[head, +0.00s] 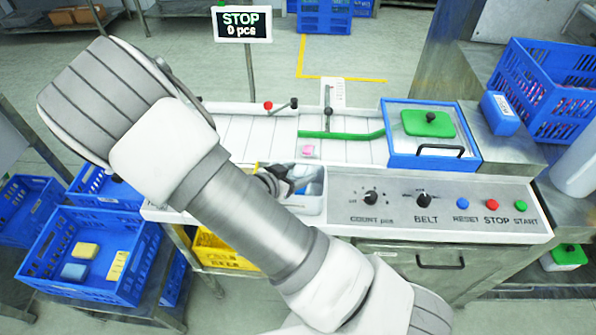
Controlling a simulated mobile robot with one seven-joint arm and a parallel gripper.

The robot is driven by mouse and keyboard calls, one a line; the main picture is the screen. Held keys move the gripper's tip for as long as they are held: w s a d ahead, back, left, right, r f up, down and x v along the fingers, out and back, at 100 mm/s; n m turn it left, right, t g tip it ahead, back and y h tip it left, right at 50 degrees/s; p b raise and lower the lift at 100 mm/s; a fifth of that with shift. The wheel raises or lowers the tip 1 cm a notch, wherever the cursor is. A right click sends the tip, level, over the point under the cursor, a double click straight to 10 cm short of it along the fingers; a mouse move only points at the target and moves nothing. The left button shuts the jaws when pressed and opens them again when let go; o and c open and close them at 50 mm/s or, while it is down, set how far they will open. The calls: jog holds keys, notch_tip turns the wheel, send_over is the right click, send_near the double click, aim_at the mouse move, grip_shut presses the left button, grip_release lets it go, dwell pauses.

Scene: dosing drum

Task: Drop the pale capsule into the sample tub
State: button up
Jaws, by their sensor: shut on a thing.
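My gripper (284,179) shows only in part, its dark fingers reaching out from behind my forearm at the front edge of the conveyor. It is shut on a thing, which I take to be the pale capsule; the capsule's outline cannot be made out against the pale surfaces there. The fingers are over or beside a white open tub (312,204) with a bluish inside, set in the front panel left of the knobs. This looks like the sample tub. My arm hides its left part, and I cannot tell how high the fingers are above it.
The control panel (385,190) has knobs and buttons. Blue crates (75,285) stand at left, another (545,85) at right. A sign reads "STOP 0 pcs" (241,24).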

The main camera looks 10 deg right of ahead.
jog(key=o, duration=1.4)
jog(key=p+v, duration=0.1)
jog(key=v, duration=1.6)
jog(key=shift+a+r+p, duration=0.15)
jog(key=shift+p, duration=0.2)
jog(key=shift+s, duration=0.15)
